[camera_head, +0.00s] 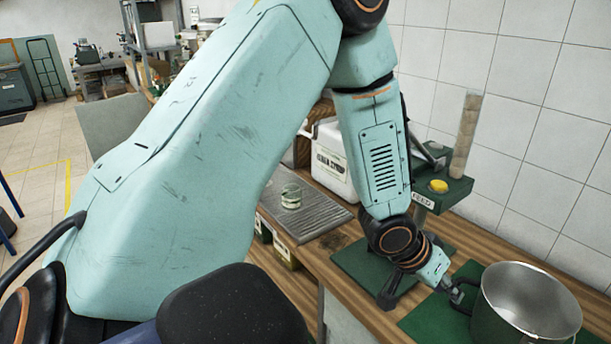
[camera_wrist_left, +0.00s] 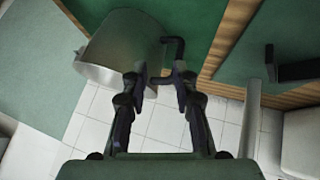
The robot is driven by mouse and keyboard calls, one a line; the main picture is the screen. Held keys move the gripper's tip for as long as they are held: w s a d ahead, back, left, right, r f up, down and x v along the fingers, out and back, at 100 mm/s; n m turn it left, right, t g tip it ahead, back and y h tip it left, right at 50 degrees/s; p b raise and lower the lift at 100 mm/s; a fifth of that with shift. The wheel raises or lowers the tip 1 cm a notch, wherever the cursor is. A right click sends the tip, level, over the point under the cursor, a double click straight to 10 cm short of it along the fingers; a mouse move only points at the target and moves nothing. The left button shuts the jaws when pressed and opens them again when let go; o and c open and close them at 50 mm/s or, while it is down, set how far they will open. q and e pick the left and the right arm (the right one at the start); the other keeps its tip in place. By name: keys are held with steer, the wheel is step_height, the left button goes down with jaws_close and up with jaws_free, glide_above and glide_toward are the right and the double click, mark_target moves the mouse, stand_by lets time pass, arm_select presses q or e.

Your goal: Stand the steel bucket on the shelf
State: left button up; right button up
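The steel bucket (camera_head: 497,318) stands upright on a green mat on the wooden bench at the lower right of the head view, partly cut off by the frame. It has a dark side handle (camera_head: 462,292). In the wrist view the bucket (camera_wrist_left: 115,48) is at upper left, its handle (camera_wrist_left: 181,50) pointing right. My left gripper (camera_wrist_left: 157,82) is at the handle, its two fingers spread apart with the handle at their tips. Contact is unclear. The gripper is small in the head view (camera_head: 453,288). My right gripper is in neither view. I cannot tell which surface is the shelf.
A green stand with a clear tube (camera_head: 466,135) and yellow knob is behind the gripper. A white box (camera_head: 335,165) and a jar (camera_head: 291,196) on a ribbed grey tray (camera_head: 325,217) are further left. A tiled wall borders the bench's back. A metal rack (camera_head: 158,60) stands far off.

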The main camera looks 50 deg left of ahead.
arm_select(q)
steer(key=s+f+g+y, duration=0.1)
steer(key=s+f+g, duration=0.1)
steer(key=s+f, duration=0.6)
steer(key=s+a+f+n+g+y, duration=0.1)
steer(key=s+f+g, duration=0.2)
steer(key=s+f, duration=0.5)
steer(key=s, duration=0.7)
steer(key=shift+s+f, duration=0.3)
steer(key=shift+f, duration=0.05)
steer(key=shift+o, duration=0.5)
steer(key=s+a+f+g+y, duration=0.1)
steer(key=s, duration=0.7)
steer(key=shift+a+f+g+y, duration=0.3)
steer(key=shift+f+g, duration=0.1)
steer(key=shift+o, duration=0.6)
steer(key=shift+s, duration=0.25)
steer(key=shift+a, duration=0.15)
steer(key=shift+f, duration=0.1)
